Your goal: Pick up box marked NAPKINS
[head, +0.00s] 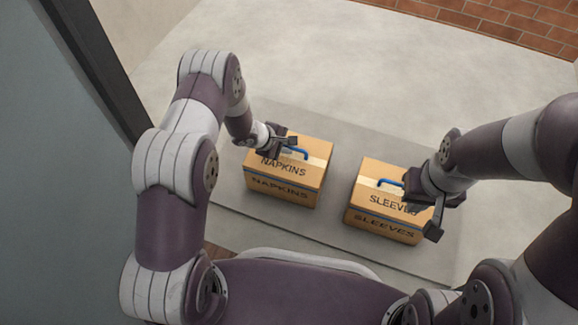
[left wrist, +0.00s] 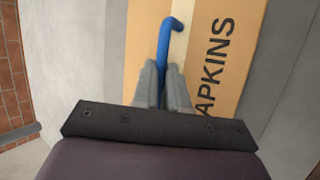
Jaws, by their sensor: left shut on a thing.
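The box marked NAPKINS (head: 285,180) is a tan carton with a blue handle on top. It sits upright on a grey mat, left of the other box. My left gripper (head: 290,145) is at its top and shut on the blue handle (left wrist: 166,40). In the left wrist view the fingers (left wrist: 168,85) close around the handle, with part of the lettering beside them. My right gripper (head: 425,205) is over the right side of the box marked SLEEVES; whether it is open or shut is not clear.
The box marked SLEEVES (head: 375,222), with its own blue handle (head: 389,183), stands to the right with a gap between. The grey mat (head: 340,150) lies on a pale floor (head: 330,60), clear toward the back. A brick area (head: 500,20) is at the far right, and a grey panel (head: 50,150) at the left.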

